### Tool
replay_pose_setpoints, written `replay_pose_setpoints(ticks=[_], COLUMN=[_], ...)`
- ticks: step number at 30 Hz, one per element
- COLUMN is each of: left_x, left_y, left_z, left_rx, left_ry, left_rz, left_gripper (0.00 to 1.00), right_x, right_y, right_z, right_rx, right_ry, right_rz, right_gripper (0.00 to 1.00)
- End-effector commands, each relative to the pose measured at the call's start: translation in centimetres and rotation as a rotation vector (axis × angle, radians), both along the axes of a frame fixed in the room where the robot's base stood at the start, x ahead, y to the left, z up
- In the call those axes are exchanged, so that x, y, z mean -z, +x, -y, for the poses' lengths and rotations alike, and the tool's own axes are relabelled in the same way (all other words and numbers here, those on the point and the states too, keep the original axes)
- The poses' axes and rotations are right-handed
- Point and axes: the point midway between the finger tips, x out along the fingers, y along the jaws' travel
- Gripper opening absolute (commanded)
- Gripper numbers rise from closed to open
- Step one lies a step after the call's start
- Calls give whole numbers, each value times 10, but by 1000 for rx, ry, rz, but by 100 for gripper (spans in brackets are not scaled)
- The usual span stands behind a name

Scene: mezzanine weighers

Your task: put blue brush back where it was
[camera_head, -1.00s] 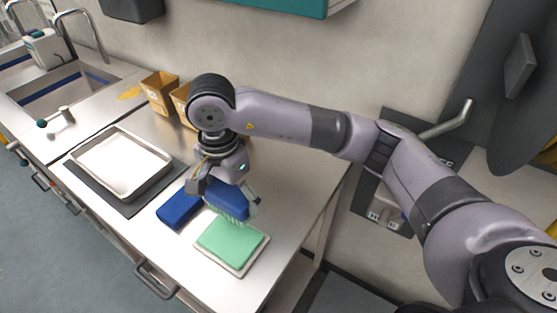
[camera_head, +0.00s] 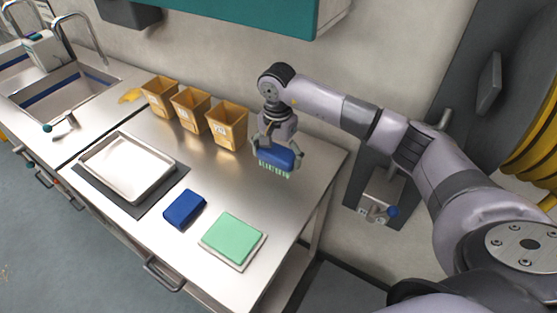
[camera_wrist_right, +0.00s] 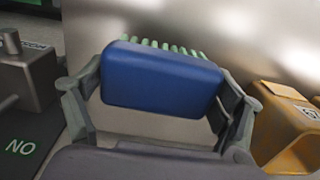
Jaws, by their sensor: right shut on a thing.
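The blue brush (camera_head: 277,157) has a blue back and pale green bristles. My right gripper (camera_head: 274,150) is shut on it and holds it above the right part of the steel counter, bristles downward. In the right wrist view the brush (camera_wrist_right: 160,80) sits between the two fingers of my right gripper (camera_wrist_right: 160,95), one at each end. A second blue block (camera_head: 185,209) lies on the counter, left of a green pad (camera_head: 232,238) on a pale tray. My left gripper is not in view.
Several yellow bins (camera_head: 226,125) stand along the back wall, just left of my right gripper. A steel tray (camera_head: 127,166) on a dark mat lies at the left. The counter (camera_head: 275,205) is bare at the right. A grey wall bracket (camera_head: 380,192) is beyond its right end.

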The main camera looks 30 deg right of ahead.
Motion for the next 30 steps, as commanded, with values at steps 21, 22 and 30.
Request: replay_pose_setpoints(ticks=[21,22,30], left_x=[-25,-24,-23], left_y=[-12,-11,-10], left_z=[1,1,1], left_rx=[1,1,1], left_ry=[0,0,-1], left_rz=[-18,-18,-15], left_gripper=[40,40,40], right_x=[45,46,47], right_y=[2,2,2], right_z=[3,3,3], right_rx=[1,1,1], right_ry=[0,0,0], right_rz=[2,2,1], right_gripper=[61,61,98])
